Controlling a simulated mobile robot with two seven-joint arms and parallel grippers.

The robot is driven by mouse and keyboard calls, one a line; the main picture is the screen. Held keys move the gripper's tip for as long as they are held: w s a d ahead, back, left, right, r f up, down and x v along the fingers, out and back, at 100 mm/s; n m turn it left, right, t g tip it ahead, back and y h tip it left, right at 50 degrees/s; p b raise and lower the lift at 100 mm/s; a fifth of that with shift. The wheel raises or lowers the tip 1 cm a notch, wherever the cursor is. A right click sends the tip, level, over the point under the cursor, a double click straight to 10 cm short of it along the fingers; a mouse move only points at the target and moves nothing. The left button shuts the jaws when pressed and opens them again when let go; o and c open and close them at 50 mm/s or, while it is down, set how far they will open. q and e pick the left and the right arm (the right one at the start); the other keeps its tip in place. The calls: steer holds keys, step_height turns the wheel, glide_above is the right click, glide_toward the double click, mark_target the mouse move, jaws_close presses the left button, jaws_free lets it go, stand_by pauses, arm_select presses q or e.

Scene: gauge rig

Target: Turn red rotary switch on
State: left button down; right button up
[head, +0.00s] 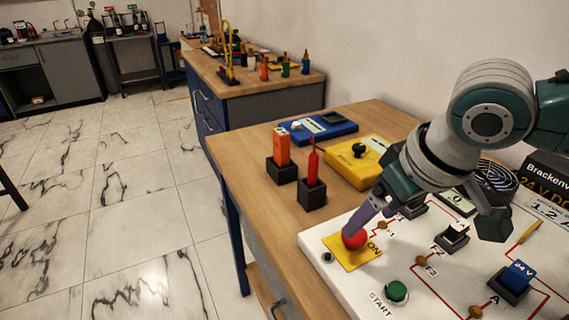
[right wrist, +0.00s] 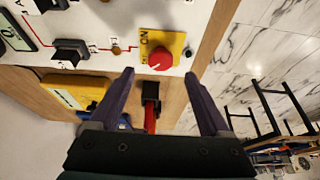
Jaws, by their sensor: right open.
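The red rotary switch (head: 354,240) is a round red knob on a yellow plate (head: 344,256) marked ON, on the white panel. My right gripper (head: 367,219) is over the knob, and its purple finger partly hides it in the head view. In the right wrist view, the red knob (right wrist: 159,61) lies just beyond the open fingertips of the right gripper (right wrist: 159,75), roughly midway between them. Nothing is between the fingers' grip, and contact with the knob cannot be told. My left gripper is not in view.
The white panel (head: 331,275) also carries a green START button (head: 397,291) and a blue 24 V block (head: 518,275). Behind it stand a red tool (head: 313,163) in a black holder, an orange block (head: 281,146) and a yellow meter (head: 350,168). Bare wood (head: 245,190) lies left.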

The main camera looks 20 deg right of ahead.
mark_target(359, 237)
steer(key=b+x, duration=0.1)
steer(key=x, duration=0.4)
steer(key=shift+f, duration=0.2)
jaws_close()
stand_by(0.5)
